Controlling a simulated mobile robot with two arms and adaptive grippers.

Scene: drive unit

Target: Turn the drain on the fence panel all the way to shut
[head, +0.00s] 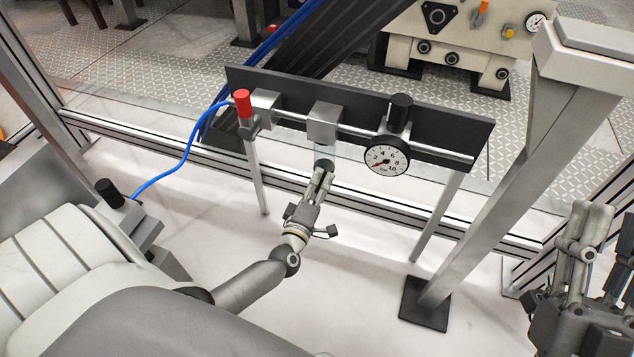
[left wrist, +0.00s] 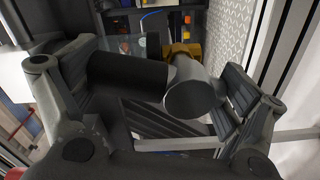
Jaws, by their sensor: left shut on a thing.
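The dark fence panel (head: 448,138) carries a pipe with a grey block (head: 323,122) in the middle. A pale, see-through bowl (head: 325,151) hangs under that block. My left gripper (head: 324,168) is right below the bowl, its fingers closed on the drain at the bowl's lower end. In the head view the fingers largely hide the drain. In the left wrist view a dark cylinder and a grey round-ended part, which I take as the drain (left wrist: 190,93), lie between the fingers. How far it is turned cannot be told. My right gripper (head: 590,235) is at the far right, away from the panel.
A red-handled valve (head: 244,103) with a blue hose (head: 176,165) is at the panel's left. A black knob (head: 400,112) and a round gauge (head: 387,156) are right of the bowl. A thick grey post (head: 500,190) stands at the right.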

